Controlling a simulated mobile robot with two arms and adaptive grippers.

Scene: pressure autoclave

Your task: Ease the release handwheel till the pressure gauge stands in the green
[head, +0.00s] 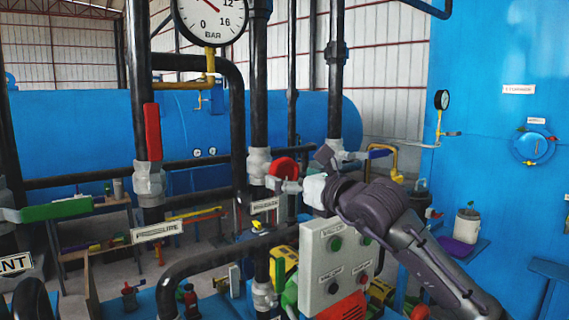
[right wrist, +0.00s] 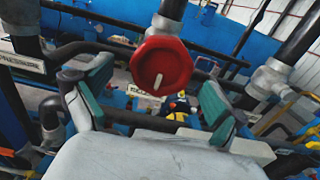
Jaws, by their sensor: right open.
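A red handwheel (head: 283,167) sits on a grey valve body on a black vertical pipe, in the middle of the head view. It also shows face-on in the right wrist view (right wrist: 161,66), with a pale mark on its face. My right gripper (head: 305,183) is at the wheel's right side. In the right wrist view its two teal-padded fingers (right wrist: 156,88) are apart, with the wheel between and just beyond them; I see no contact. The large pressure gauge (head: 211,22), marked BAR, is cut off at the top. My left gripper is out of view.
A red lever (head: 153,132) and a green lever (head: 55,210) stand out at the left. Black pipes crowd the wheel. A blue panel (head: 490,60) fills the right side.

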